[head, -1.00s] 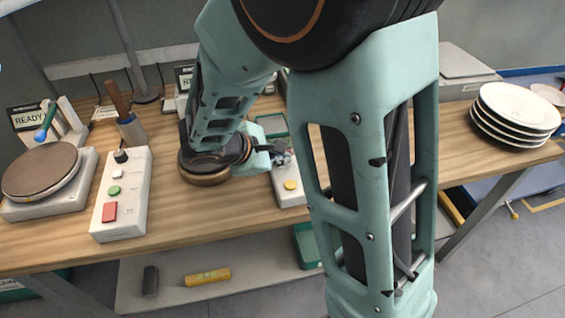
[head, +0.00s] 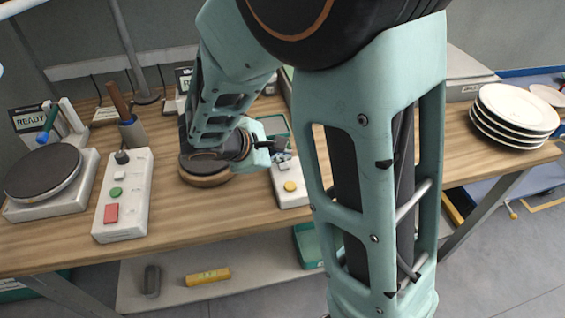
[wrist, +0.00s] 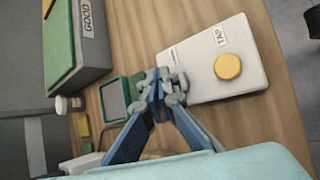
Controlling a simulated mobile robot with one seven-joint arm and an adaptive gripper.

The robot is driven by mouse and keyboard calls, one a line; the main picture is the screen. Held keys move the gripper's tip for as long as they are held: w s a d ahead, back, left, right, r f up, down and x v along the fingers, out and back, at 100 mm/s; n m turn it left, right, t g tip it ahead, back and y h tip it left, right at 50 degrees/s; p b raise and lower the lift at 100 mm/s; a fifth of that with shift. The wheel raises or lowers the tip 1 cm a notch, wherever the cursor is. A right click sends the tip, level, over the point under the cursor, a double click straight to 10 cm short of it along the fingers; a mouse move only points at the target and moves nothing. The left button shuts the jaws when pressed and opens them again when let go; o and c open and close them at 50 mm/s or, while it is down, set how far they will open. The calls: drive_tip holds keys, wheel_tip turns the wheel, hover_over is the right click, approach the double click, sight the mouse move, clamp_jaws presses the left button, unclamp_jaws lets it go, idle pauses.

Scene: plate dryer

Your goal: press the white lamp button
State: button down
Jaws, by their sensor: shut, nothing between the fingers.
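I see no button that I can tell is a white lamp button. A white box (wrist: 205,88) labelled TAP carries a round yellow button (wrist: 228,66) in the wrist view. In the head view its yellow button (head: 290,186) shows just left of my upright arm link. My gripper (wrist: 168,84) is shut and empty, its fingertips over the box's left end, apart from the yellow button. In the head view my gripper (head: 282,157) is at the box's far end; contact cannot be told. A second white box (head: 124,205) at left has a red button (head: 111,213), a green button (head: 116,191) and a black knob (head: 121,157).
A round plate device (head: 42,172) and a READY sign (head: 29,119) are at left. A stack of white plates (head: 512,112) stands at right. A small green-framed screen (wrist: 115,99) and a GOOD-labelled box (wrist: 85,50) lie beyond my gripper.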

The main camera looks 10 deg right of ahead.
sight(282, 166)
drive_tip(key=shift+r+p, duration=1.9)
drive_tip(key=shift+r, duration=1)
